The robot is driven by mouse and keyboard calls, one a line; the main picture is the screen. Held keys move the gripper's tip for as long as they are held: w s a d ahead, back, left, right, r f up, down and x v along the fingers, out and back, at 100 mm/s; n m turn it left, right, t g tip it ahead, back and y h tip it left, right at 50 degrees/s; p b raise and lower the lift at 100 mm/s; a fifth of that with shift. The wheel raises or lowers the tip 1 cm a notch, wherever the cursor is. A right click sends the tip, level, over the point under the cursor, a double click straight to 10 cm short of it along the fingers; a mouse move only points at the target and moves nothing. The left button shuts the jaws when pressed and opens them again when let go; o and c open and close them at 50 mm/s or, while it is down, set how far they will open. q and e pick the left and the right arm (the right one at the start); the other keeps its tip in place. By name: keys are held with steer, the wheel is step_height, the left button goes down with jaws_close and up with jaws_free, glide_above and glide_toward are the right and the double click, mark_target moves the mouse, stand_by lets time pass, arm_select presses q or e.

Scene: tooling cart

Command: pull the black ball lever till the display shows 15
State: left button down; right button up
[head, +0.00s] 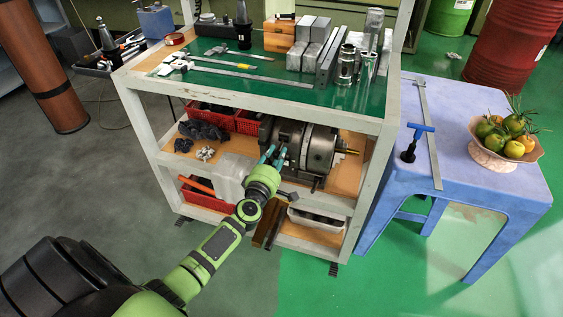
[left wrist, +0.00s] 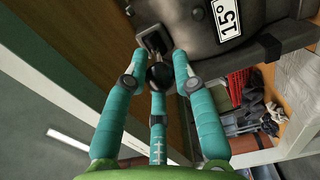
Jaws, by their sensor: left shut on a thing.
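The black ball (left wrist: 159,76) of the lever is in the left wrist view, between the teal fingers of my left gripper (left wrist: 160,68). The gripper is shut on the ball. The white display (left wrist: 229,15) on the grey metal device shows 15°, turned on its side. In the head view, my left gripper (head: 273,156) reaches to the left front of the metal device (head: 308,145) on the cart's middle shelf. The ball and the display cannot be made out there. My right gripper is not in view.
The cart's frame and green top (head: 240,68) stand over the shelf. Red bins (head: 217,113) and dark gloves (head: 203,131) lie left of the device. A white bin (head: 315,220) is on the lower shelf. A blue table (head: 470,185) with a fruit bowl (head: 490,160) stands right.

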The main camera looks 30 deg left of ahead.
arm_select(q)
step_height(320, 180, up, 2)
steer(key=shift+w+r+p, duration=0.1)
steer(key=shift+r+p, duration=0.1)
steer(key=shift+p, duration=0.3)
steer(key=shift+w+a+r+p, duration=0.1)
steer(key=shift+w+r+p, duration=0.15)
steer(key=shift+r+p, duration=0.55)
steer(key=shift+f+b, duration=0.25)
steer(key=shift+b, duration=0.1)
steer(key=c, duration=0.9)
jaws_free()
steer(key=shift+c, duration=0.2)
steer(key=shift+f, duration=0.15)
